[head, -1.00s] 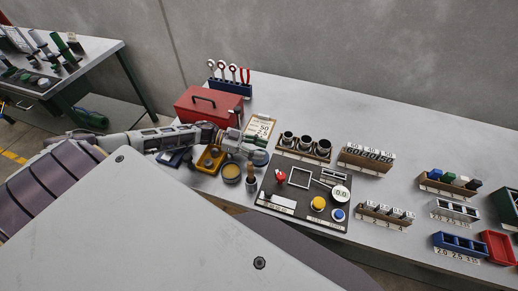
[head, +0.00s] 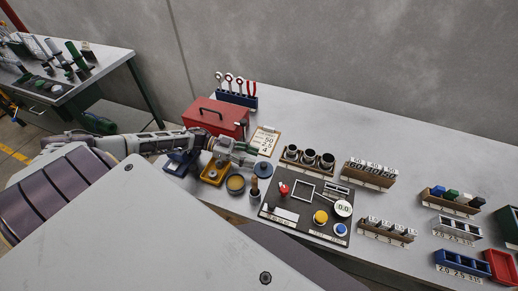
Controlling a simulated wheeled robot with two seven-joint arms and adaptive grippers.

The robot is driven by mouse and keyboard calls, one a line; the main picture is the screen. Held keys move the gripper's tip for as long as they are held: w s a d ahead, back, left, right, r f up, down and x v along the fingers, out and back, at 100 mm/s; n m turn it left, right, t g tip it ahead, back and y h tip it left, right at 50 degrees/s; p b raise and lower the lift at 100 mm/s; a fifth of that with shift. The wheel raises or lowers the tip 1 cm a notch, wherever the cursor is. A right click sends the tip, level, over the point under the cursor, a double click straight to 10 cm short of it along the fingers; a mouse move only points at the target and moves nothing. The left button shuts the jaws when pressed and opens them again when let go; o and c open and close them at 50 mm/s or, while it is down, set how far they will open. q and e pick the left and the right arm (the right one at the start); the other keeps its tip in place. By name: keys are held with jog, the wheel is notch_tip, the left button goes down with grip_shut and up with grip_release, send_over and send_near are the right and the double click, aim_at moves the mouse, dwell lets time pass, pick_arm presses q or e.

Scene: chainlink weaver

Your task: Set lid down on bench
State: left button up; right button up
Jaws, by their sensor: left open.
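A round blue-grey disc, which looks like the lid (head: 263,169), lies flat on the bench (head: 330,115), right of an open round tin (head: 235,184) with yellowish contents. My left gripper (head: 250,156) is open, just up and left of the lid, above the yellow fixture. In this view its fingertips look close to the lid's edge; I cannot tell whether they touch it. My right gripper is not in view.
A red toolbox (head: 212,118) and clipboard (head: 265,140) stand behind the gripper. A small dark upright tool (head: 254,187) stands beside the tin. A dark control panel (head: 300,228) lies to the right.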

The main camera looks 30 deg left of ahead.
pick_arm(q)
jog(key=p+v, duration=0.1)
jog(key=v, duration=0.5)
jog(key=shift+a, duration=0.3)
jog(key=shift+r, duration=0.15)
